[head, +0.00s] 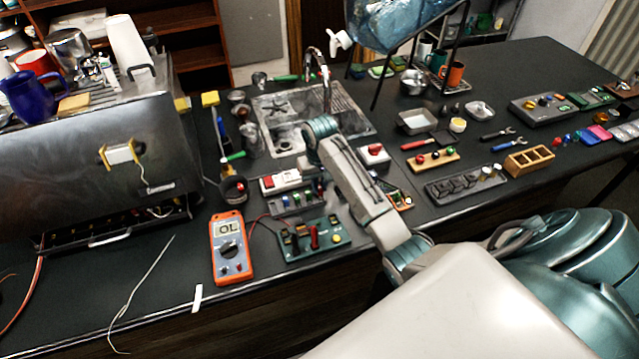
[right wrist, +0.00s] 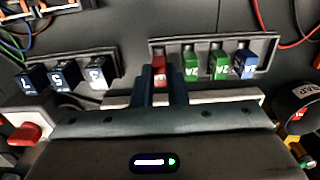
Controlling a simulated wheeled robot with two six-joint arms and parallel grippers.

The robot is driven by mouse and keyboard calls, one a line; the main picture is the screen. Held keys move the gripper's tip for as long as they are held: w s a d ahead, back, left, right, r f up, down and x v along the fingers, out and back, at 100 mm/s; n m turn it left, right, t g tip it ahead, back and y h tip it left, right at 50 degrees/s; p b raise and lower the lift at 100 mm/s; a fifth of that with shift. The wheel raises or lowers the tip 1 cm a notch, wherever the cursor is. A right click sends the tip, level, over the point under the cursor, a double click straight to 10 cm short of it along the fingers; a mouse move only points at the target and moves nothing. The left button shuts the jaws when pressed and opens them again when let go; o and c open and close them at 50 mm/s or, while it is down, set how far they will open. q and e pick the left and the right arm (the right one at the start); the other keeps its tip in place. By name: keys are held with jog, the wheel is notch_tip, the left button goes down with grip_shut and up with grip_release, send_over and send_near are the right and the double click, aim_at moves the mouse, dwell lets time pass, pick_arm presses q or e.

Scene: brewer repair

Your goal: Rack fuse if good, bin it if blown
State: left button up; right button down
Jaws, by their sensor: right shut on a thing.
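In the right wrist view my right gripper (right wrist: 160,82) is shut on a red fuse (right wrist: 159,68) at the left end of a grey fuse rack (right wrist: 272,45). The fuse appears to be in or right at that slot. Two green fuses (right wrist: 205,66) and a blue fuse (right wrist: 246,64) stand beside it in the rack. The black scrap cup (head: 234,190) is left of the rack in the head view, and at the right edge of the wrist view. The orange multimeter (head: 231,250) shows OL, wired toward a green test board (head: 330,241). My left gripper is out of view.
A steel brewer (head: 80,160) fills the left of the counter. A white box with a red button (head: 373,154) and a sink (head: 280,118) are close to my right arm. Another holder with dark numbered parts (right wrist: 62,76) is left in the wrist view. The front-left counter is mostly clear.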

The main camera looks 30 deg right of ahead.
jog(key=shift+f, duration=0.25)
dwell(0.8)
jog(key=c, duration=1.4)
grip_release()
jog(key=shift+o, duration=0.2)
